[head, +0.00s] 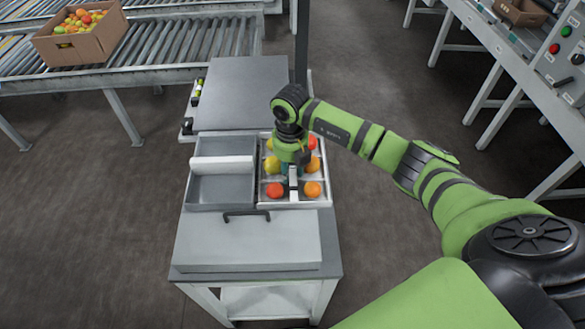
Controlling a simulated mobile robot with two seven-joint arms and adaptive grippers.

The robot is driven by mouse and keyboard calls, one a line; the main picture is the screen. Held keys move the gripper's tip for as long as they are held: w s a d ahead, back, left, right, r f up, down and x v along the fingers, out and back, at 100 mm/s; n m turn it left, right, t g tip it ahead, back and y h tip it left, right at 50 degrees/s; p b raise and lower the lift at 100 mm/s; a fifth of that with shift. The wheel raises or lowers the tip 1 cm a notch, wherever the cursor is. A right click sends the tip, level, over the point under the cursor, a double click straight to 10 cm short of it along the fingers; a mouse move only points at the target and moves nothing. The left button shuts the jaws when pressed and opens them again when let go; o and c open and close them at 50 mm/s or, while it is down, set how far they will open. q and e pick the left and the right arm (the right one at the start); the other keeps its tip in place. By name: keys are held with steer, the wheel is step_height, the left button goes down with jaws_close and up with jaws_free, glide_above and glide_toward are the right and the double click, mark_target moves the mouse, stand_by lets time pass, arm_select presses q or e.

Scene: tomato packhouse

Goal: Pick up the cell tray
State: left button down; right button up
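The cell tray (296,204) is a pale tray divided into cells, with red, orange and yellow tomatoes in them. It sits on the right side of the workstation, beside a grey bin. My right gripper (292,172) points down over the middle of the tray, between the two columns of tomatoes. A pale upright piece shows at the tray's middle, just below the gripper. The wrist hides the fingers and part of the tray's far side, so I cannot tell whether they are open or shut. My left gripper is not in view.
A grey two-part bin (222,190) stands directly left of the tray. A grey flat plate (243,90) lies behind, and a pale flat-topped box (248,243) in front. A roller conveyor (180,48) carries a tomato carton (80,42). A control panel (562,55) stands at right.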

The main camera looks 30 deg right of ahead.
jaws_close()
